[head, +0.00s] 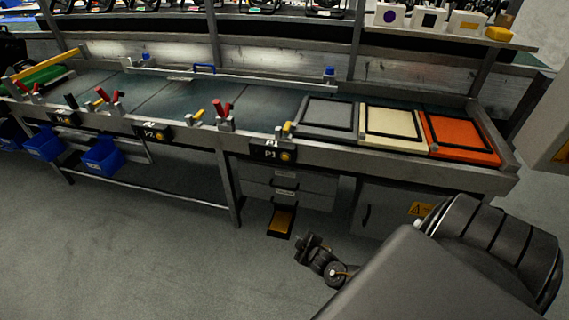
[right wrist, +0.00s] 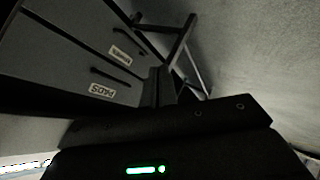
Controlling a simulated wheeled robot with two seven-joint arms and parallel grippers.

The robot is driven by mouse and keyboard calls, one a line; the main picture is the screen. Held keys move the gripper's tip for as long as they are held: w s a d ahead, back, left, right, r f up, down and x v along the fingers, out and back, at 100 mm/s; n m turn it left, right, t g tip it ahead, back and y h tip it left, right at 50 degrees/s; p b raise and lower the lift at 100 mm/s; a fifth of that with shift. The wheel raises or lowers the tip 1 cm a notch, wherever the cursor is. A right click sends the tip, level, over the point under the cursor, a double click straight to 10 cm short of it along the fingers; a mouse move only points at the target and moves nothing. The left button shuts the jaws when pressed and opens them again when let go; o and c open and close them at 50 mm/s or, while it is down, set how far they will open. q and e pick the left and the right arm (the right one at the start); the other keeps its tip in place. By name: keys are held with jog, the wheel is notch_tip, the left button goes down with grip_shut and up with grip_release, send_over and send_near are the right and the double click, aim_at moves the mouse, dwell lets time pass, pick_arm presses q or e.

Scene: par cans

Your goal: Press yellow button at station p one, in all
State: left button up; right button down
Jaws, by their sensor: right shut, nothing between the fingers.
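The station P1 box (head: 262,150) is a small black box on the front edge of the bench. Its round yellow button (head: 286,156) is on the right part of its face and is uncovered. My right gripper (head: 307,246) is shut and empty. In the head view it shows below and slightly right of the button, apart from it, against the floor. In the right wrist view, drawer fronts (right wrist: 75,62) and a bench leg show, but the button does not. My left gripper is not in view.
Similar boxes P2 (head: 145,131) and P3 (head: 60,117) sit farther left on the bench edge. Red and yellow clamp handles stand above the edge. Grey, cream and orange trays (head: 465,136) lie at right. A yellow pedal (head: 283,220) is on the floor below P1.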

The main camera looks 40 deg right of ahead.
aim_at(285, 157)
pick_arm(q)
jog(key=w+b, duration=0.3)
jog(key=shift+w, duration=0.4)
pick_arm(e)
jog(key=w+r+n+t, duration=0.1)
jog(key=w+r+t, duration=0.2)
jog(key=r, duration=0.8)
jog(key=w+a+r+t, duration=0.1)
jog(key=w+r+t, duration=0.2)
jog(key=w+r, duration=0.4)
notch_tip(285, 157, up, 5)
jog(key=shift+w+r+n+t, duration=0.2)
jog(key=shift+w+n+t, duration=0.05)
jog(key=shift+n+t, duration=0.15)
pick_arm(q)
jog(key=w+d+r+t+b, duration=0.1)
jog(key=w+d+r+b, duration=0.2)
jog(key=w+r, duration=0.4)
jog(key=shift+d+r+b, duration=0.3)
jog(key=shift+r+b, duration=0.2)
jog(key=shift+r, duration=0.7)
pick_arm(e)
jog(key=w+d, duration=0.5)
jog(key=d, duration=0.2)
jog(key=shift+d, duration=0.15)
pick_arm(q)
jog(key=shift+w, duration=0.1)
